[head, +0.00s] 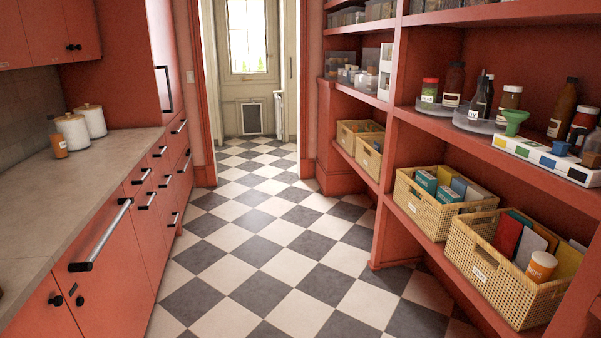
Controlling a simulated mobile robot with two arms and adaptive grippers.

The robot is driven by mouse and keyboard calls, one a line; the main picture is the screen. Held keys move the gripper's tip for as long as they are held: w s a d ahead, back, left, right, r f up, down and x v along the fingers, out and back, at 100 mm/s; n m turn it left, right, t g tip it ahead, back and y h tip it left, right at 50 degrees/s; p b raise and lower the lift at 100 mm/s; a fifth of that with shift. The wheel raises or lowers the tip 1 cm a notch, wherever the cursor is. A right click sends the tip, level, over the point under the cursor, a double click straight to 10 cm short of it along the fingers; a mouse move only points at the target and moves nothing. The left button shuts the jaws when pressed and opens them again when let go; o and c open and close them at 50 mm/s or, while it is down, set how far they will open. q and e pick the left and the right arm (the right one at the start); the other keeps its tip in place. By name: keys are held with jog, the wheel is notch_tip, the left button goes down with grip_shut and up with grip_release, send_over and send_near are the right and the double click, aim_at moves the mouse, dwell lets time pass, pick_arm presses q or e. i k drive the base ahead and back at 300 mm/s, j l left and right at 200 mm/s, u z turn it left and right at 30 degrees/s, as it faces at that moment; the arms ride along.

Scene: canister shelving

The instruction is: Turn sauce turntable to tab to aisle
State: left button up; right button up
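On the middle red shelf at the right stand two low round grey trays with bottles and jars, which look like turntables. I cannot tell which one is the sauce turntable. Neither of my grippers is in view.
Wicker baskets (441,221) stand on the shelf below. A counter (75,190) with white canisters lines the left. The checkered aisle floor (270,240) is clear.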

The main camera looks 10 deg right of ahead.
aim_at(456, 75)
jog(key=i+z, duration=0.25)
jog(key=i, duration=0.3)
jog(key=i+z, duration=0.25)
jog(key=i, duration=0.3)
jog(key=i+j+z, duration=0.25)
jog(key=i, duration=0.25)
jog(key=i+j+z, duration=0.25)
jog(key=i, duration=0.3)
